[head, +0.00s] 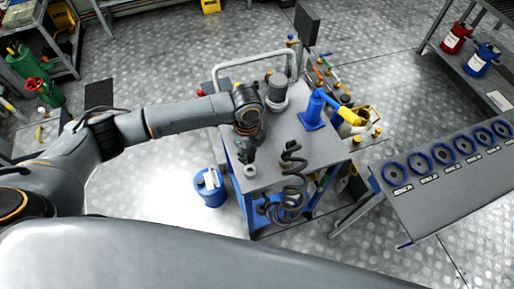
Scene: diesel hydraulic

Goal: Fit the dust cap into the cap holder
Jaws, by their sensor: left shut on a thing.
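My left gripper (247,158) reaches down over the near left part of the cart top (272,178). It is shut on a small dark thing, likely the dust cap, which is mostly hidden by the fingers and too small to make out. Just below the fingertips a small light grey round piece (250,171) with a dark centre sits near the cart's edge; it may be the cap holder. I cannot tell whether the held thing touches it. My right gripper is not in view.
A black coiled hose (291,166) hangs over the cart's near edge. A blue stand (312,118) with a yellow-ended blue tool and a grey cylinder (277,88) stand on the cart. A blue bucket (210,187) is on the floor. A grey table (440,198) with blue rings is at right.

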